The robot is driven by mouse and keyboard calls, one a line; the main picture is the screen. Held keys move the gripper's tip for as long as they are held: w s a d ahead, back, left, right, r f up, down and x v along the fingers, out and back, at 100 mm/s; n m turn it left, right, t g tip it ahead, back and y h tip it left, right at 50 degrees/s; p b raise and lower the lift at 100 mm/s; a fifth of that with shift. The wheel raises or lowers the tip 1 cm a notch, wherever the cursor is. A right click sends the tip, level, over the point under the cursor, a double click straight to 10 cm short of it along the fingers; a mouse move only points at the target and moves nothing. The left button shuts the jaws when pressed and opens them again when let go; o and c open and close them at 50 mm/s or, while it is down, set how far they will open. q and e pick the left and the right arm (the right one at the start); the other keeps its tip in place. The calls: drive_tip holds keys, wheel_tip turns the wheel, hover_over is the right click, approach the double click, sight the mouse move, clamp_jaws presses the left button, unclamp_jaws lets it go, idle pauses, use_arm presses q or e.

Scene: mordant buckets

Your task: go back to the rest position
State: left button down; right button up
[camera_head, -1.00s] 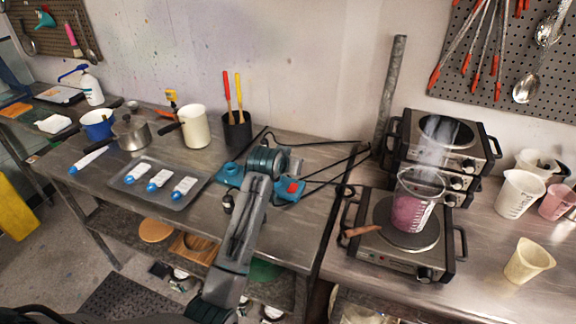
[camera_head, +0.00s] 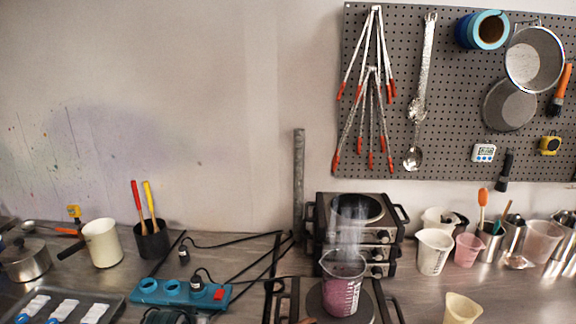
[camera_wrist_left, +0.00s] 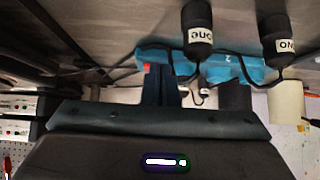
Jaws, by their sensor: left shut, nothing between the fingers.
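In the wrist view my left gripper (camera_wrist_left: 161,84) shows its dark fingers together, with nothing between them. Beyond it is a teal power strip (camera_wrist_left: 215,68) with black plugs. In the head view only the top of my left arm shows at the bottom edge, just below the teal power strip (camera_head: 175,291); the fingers are not visible there. My right gripper is in neither view.
A beaker of pink liquid (camera_head: 341,292) steams on a hot plate. Stacked hot plates (camera_head: 352,240) stand behind. A cream pot (camera_head: 102,243), a black utensil cup (camera_head: 151,241) and a tray (camera_head: 105,312) are at left. A pegboard (camera_head: 455,110) hangs above.

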use_arm(q)
drive_tip(key=s+a+f+g, duration=0.1)
drive_tip(key=s+f+g, duration=0.2)
drive_tip(key=s, duration=1.5)
drive_tip(key=s+a+f+g, duration=0.1)
drive_tip(key=s+f+g, duration=0.15)
drive_tip(key=s, duration=1.55)
wheel_tip(320, 180, down, 33)
drive_tip(key=a+b, duration=0.3)
drive_tip(key=s+f+g+b, duration=0.1)
drive_tip(key=s+f, duration=0.8)
drive_tip(key=f, duration=0.2)
drive_tip(key=s+a+f+g+b, duration=0.1)
drive_tip(key=s+f, duration=0.8)
drive_tip(key=f, duration=0.2)
drive_tip(key=shift+f+y+b, duration=0.3)
drive_tip(key=shift+b, duration=0.1)
drive_tip(key=shift+s+a, duration=0.1)
